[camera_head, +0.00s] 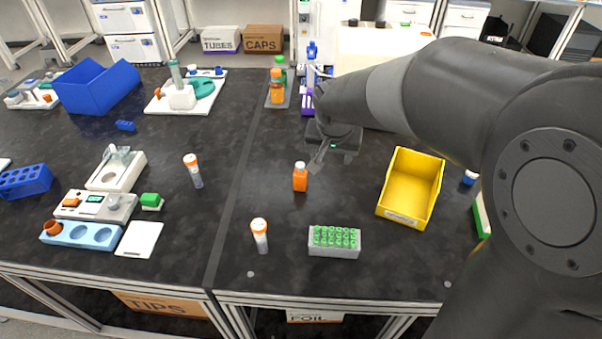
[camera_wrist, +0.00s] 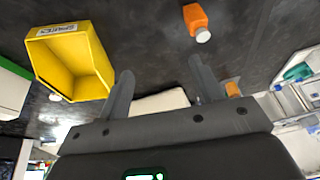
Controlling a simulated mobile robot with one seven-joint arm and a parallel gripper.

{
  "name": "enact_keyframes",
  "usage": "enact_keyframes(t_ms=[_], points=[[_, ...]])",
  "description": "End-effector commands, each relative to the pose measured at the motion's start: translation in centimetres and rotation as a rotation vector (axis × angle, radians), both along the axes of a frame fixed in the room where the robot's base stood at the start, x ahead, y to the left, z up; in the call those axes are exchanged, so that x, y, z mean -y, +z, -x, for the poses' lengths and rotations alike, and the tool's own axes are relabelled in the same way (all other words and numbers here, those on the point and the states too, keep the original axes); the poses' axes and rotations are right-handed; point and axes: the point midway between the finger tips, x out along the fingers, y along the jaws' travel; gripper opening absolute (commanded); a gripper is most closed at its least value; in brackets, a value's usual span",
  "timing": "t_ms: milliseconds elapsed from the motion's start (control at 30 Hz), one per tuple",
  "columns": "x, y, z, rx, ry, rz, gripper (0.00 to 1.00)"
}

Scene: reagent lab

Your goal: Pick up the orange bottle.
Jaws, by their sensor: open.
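A small orange bottle (camera_head: 300,180) with a white cap stands upright on the black bench, near the middle of the head view. In the wrist view the orange bottle (camera_wrist: 195,18) is at the top, beyond the fingertips and right of centre. My gripper (camera_head: 331,160) is a little right of the bottle and above the bench in the head view. In the wrist view my gripper (camera_wrist: 160,68) has its two fingers wide apart with nothing between them. A second orange bottle (camera_head: 277,92) stands on a grey tray at the back.
A yellow bin (camera_head: 412,184) is right of the bottle. A grey rack of green-capped tubes (camera_head: 334,243) and an orange-capped tube (camera_head: 260,236) are in front. Another orange-capped tube (camera_head: 194,171) stands to the left. The bench immediately around the bottle is clear.

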Motion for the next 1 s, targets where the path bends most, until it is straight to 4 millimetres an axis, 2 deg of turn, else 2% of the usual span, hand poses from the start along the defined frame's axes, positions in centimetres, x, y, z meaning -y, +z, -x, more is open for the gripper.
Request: enact_keyframes(t_ms=[33, 200, 433, 667, 900, 1000], points=[[-1.2, -1.1, -0.8, -0.007, 0.003, 0.009, 0.6], [-4.6, -4.1, -3.3, -0.007, -0.007, 0.026, 0.6], [-8.1, -7.2, -5.2, 0.003, -0.013, 0.046, 0.6], [-9.0, -8.9, -6.0, 0.006, -0.017, 0.051, 0.6], [-8.7, -12.1, -7.3, 0.006, -0.017, 0.051, 0.6], [-8.6, -12.9, -7.7, 0.006, -0.017, 0.051, 0.6]])
